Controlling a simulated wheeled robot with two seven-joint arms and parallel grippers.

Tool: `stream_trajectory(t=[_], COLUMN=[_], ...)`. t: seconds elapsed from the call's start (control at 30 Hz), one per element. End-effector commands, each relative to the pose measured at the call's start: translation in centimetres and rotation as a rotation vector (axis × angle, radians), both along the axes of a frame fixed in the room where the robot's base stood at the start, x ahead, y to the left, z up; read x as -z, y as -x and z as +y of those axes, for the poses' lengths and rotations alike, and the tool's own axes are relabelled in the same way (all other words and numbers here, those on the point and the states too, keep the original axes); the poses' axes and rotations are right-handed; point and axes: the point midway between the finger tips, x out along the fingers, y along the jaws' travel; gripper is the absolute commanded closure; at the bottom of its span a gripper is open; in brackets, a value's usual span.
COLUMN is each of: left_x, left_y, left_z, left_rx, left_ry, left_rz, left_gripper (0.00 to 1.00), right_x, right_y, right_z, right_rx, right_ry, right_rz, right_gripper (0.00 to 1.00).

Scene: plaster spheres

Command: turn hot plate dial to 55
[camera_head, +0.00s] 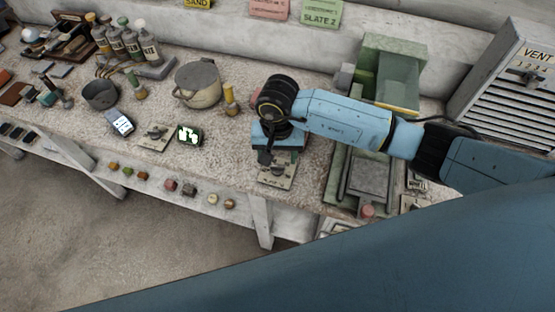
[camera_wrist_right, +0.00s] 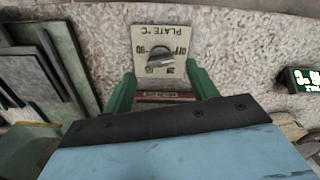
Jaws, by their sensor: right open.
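The dial (camera_wrist_right: 160,61) is a small grey knob on a pale panel (camera_wrist_right: 143,38) marked "PLATE °C", with OFF and numbers printed around it, upside down in the right wrist view. The same panel (camera_head: 284,180) is at the bench's front edge in the head view, partly covered by my right gripper (camera_head: 266,160). In the right wrist view the green fingers of my right gripper (camera_wrist_right: 161,74) are apart, one on each side below the knob. The dial's exact setting is too small to read. My left gripper is not in view.
A dark display (camera_head: 188,134) stands left of the panel, beside another dial plate (camera_head: 154,137). A lidded pot (camera_head: 198,84) and several bottles (camera_head: 128,40) are farther left. Green machinery (camera_head: 392,75) and a vent box (camera_head: 515,75) are to the right.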

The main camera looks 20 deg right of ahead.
Motion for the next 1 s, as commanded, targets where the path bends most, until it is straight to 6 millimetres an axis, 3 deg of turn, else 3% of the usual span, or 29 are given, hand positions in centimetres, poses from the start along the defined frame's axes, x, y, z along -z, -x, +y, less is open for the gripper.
stream_trajectory(t=[0.23, 0.6, 0.93, 1.0], left_x=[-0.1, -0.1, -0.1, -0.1], left_y=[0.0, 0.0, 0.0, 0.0], left_z=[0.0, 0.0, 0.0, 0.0], left_rx=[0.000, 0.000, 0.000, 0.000], left_ry=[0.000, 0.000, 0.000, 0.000], left_rz=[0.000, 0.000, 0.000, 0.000], left_gripper=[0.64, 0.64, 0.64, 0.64], right_x=[3.1, 3.5, 3.5, 3.5], right_y=[0.1, 0.0, 0.0, 0.0], right_z=[0.0, 0.0, 0.0, 0.0], right_rx=[0.001, 0.000, 0.000, 0.001], right_ry=[-0.001, -0.002, -0.001, -0.001], right_rz=[0.002, -0.001, 0.000, 0.000], right_gripper=[0.42, 0.42, 0.85, 0.86])
